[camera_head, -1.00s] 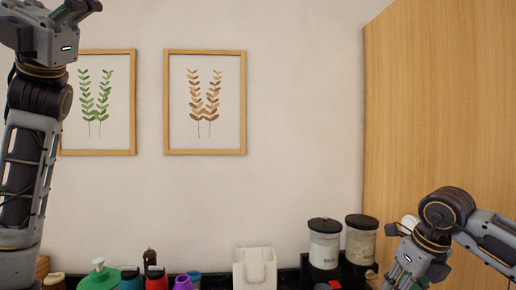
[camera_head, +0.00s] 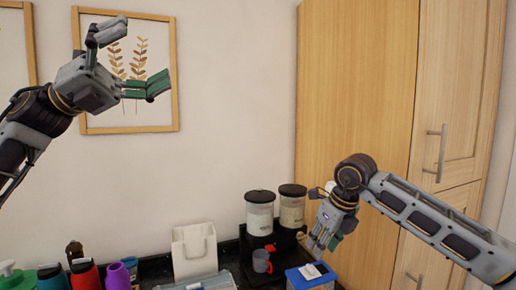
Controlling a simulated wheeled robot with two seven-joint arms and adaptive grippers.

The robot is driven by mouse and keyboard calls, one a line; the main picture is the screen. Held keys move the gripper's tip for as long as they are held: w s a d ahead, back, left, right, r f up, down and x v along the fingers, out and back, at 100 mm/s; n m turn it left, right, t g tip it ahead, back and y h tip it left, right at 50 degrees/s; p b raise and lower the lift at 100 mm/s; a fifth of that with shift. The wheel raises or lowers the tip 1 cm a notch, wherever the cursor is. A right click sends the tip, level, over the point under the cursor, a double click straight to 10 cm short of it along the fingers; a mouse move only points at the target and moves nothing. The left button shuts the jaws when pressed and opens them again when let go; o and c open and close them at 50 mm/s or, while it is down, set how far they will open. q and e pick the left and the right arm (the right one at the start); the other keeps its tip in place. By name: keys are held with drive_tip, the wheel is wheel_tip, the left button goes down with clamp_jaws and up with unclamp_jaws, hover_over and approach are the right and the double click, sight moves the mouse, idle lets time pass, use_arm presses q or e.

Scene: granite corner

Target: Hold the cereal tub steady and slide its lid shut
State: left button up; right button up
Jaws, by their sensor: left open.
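A blue box with a pale piece on top (camera_head: 310,275) stands at the bottom edge of the view, right of centre; it looks like the cereal tub. Its lower part is cut off by the frame, and I cannot tell how far its lid is open. My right gripper (camera_head: 322,246) points down just above and behind the box, with its fingers close together; I cannot tell whether it touches the box or is open. My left gripper (camera_head: 145,58) is raised high at the upper left in front of the wall, fingers spread wide and empty, far from the box.
A white holder (camera_head: 194,251) and several coloured bottles (camera_head: 85,274) line the left. A wooden cabinet (camera_head: 355,90) rises at right.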

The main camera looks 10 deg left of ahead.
use_arm(q)
drive_tip(key=w+d+f+t+y, duration=0.2)
drive_tip(key=w+f, duration=0.8)
drive_tip(key=f, duration=0.5)
drive_tip(key=w+d+f+t+y, duration=0.25)
drive_tip(key=w+f, duration=0.75)
drive_tip(key=f, duration=0.5)
drive_tip(key=s+d+f+m, duration=0.1)
drive_tip(key=d+f, duration=0.3)
drive_tip(key=f, duration=0.7)
drive_tip(key=s+d+f+m+y, duration=0.1)
drive_tip(key=d+f, duration=0.3)
drive_tip(key=f, duration=0.8)
drive_tip(key=s+d+f+m+y, duration=0.1)
drive_tip(key=d+f, duration=0.3)
drive_tip(key=f, duration=0.8)
drive_tip(key=shift+s+m+g+y, duration=0.25)
drive_tip(key=shift+s+m, duration=0.05)
drive_tip(key=shift+m, duration=0.2)
drive_tip(key=shift+w+d, duration=0.15)
drive_tip(key=shift+x, duration=6.7)
